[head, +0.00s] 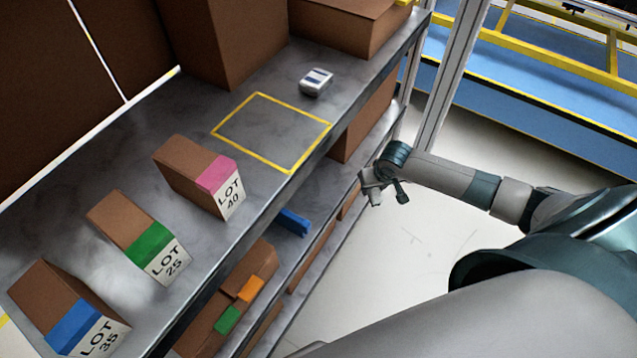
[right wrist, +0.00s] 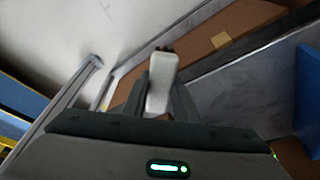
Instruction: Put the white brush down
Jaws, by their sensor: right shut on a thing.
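The white brush (right wrist: 161,82) is between the two dark fingers of my right gripper (right wrist: 160,92) in the right wrist view. Its white body runs away from the palm, and small dark bits show at its far end. In the head view my right gripper (head: 384,190) is in front of the shelf unit's right part, beyond the edge of the top shelf. The brush cannot be made out clearly there. My left gripper is not in view.
The grey top shelf (head: 120,160) has an empty yellow-outlined rectangle (head: 233,112), a small white device (head: 316,82) and boxes marked LOT 40 (head: 190,165), LOT 25 (head: 125,222) and LOT 35 (head: 55,290). A blue object (head: 292,222) is on a lower shelf.

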